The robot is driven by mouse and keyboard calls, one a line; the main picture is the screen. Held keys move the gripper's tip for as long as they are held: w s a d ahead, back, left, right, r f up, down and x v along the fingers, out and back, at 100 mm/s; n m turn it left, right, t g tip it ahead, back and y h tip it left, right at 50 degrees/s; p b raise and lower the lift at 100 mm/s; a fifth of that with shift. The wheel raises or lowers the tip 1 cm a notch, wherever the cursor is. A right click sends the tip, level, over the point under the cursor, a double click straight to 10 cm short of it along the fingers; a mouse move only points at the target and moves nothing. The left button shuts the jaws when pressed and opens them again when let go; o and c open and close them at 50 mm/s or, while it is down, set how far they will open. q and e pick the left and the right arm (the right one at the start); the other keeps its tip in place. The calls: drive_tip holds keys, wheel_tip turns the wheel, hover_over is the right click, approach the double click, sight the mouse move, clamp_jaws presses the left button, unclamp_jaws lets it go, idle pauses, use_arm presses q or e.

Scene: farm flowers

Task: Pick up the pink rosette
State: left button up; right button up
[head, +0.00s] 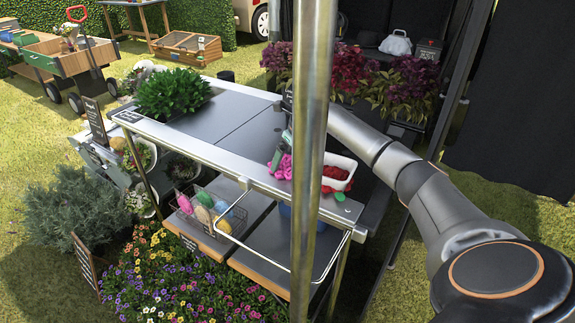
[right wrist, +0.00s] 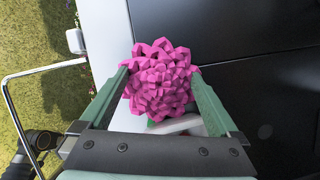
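The pink rosette (head: 284,168) rests at the table's front metal edge, partly covered by my right gripper in the head view. In the right wrist view the rosette (right wrist: 160,82) fills the space between the fingertips. My right gripper (head: 279,153) is pointed down over it, green fingers spread wide, one on each side, their tips at the rosette's edges. I cannot tell whether they touch it. My right gripper also shows in the right wrist view (right wrist: 159,73). My left gripper is not in view.
A white tray (head: 341,161) with red pieces stands right of the rosette, partly behind a metal post (head: 309,120). A leafy green plant (head: 173,93) is at the table's left end. The dark tabletop (head: 215,113) between is clear.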

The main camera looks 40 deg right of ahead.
drive_tip(key=c, duration=1.1)
drive_tip(key=shift+r, duration=0.1)
